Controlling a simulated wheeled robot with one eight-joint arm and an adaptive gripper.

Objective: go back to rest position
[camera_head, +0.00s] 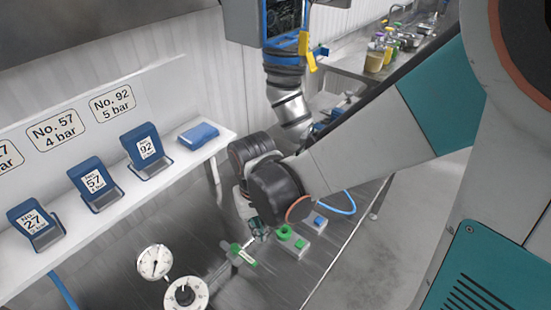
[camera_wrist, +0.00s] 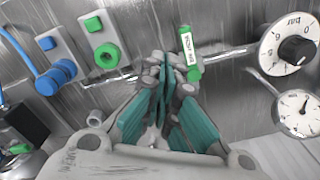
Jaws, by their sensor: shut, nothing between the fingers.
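My gripper (camera_head: 257,230) is low over the steel panel, at the end of my bent arm, in the head view. In the wrist view my gripper (camera_wrist: 162,62) shows its teal fingers together, with nothing seen between them. The fingertips are right beside a green labelled handle (camera_wrist: 189,55), which also shows in the head view (camera_head: 241,254). I cannot tell whether they touch it. A green button box (camera_wrist: 106,55) is to the left of the fingers in the wrist view.
A blue-button box (camera_wrist: 52,65) with a blue hose stands further left. A dial knob (camera_wrist: 292,48) and a pressure gauge (camera_wrist: 299,112) are at right. A white shelf (camera_head: 140,193) holds several blue numbered blocks.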

